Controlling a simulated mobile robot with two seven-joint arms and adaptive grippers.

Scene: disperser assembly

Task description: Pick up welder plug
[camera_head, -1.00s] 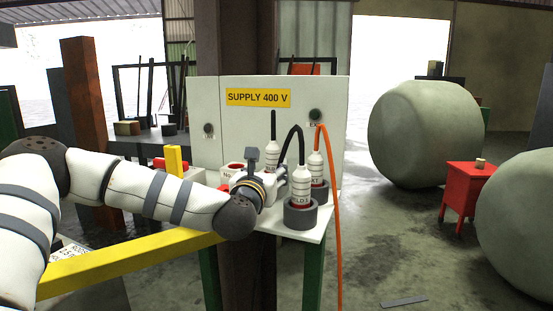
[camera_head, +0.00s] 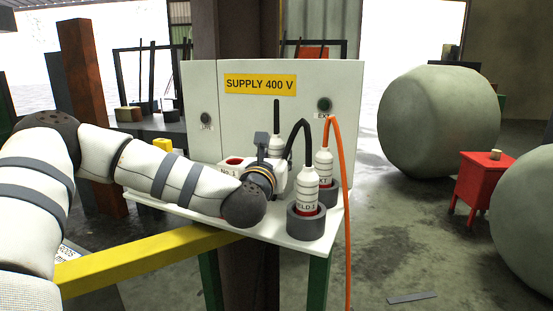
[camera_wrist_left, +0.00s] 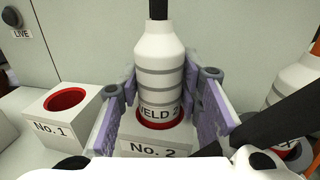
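A white ribbed welder plug (camera_wrist_left: 159,70) with a black cable on top stands upright in the red-rimmed socket box marked No. 2 (camera_wrist_left: 153,148); its label reads as "ELD 2", partly cut off. In the head view the plug's top (camera_head: 277,146) shows behind my left gripper (camera_head: 284,174). In the left wrist view my left gripper (camera_wrist_left: 160,108) is open, its purple-padded fingers on either side of the plug. A gap shows along the pads; whether the tips touch is unclear. A second welder plug (camera_head: 304,186), marked "ELD 1", stands in a grey ring holder. My right gripper is not in view.
The EXT plug (camera_head: 323,165) with an orange cable stands at the right. The supply cabinet (camera_head: 345,100) rises behind. A black cable (camera_wrist_left: 270,128) crosses close to the right finger.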

